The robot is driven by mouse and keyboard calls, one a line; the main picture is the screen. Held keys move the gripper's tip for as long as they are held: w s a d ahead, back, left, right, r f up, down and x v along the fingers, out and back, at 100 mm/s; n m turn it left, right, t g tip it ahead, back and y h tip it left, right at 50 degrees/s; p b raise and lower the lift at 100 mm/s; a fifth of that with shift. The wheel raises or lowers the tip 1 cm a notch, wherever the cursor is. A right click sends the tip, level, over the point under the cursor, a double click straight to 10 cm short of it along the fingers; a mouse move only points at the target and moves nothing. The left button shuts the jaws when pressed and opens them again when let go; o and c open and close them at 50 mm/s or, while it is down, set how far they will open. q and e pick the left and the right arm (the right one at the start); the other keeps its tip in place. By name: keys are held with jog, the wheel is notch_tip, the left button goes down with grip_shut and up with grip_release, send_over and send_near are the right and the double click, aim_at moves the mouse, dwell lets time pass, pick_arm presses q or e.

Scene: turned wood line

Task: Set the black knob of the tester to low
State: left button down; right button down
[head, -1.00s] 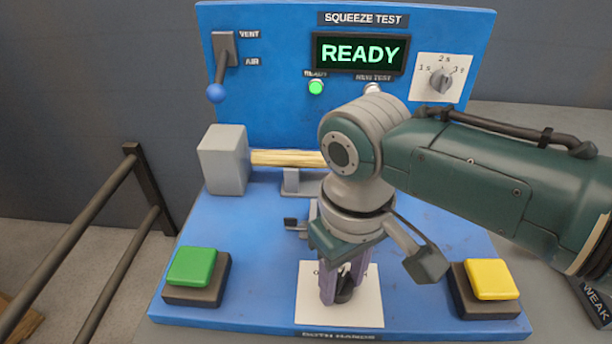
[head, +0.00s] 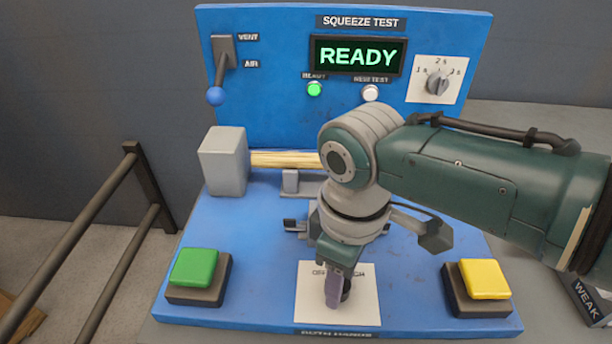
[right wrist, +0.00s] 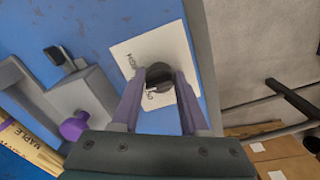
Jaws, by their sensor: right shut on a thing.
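The black knob (head: 346,289) sits on a white label plate (head: 369,309) at the front middle of the blue tester (head: 222,270). My right gripper (head: 336,291) points down at it, one finger hiding much of it in the head view. In the right wrist view the dark knob (right wrist: 158,74) is between the two purple fingers (right wrist: 162,88), which are shut on it. Part of the lettering on the plate shows, but the knob's pointer is hard to make out. My left gripper is not in view.
A green button (head: 193,267) is at the front left and a yellow button (head: 484,279) at the front right. A READY screen (head: 358,56), grey timer dial (head: 437,83) and blue-tipped lever (head: 215,95) are on the back panel. A wood piece (head: 285,159) lies behind my wrist.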

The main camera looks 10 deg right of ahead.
jog(key=shift+c, duration=2.1)
grip_release()
notch_tip(320, 180, up, 9)
jog(key=p, duration=0.3)
jog(key=shift+r+p, duration=0.3)
jog(key=shift+r, duration=0.15)
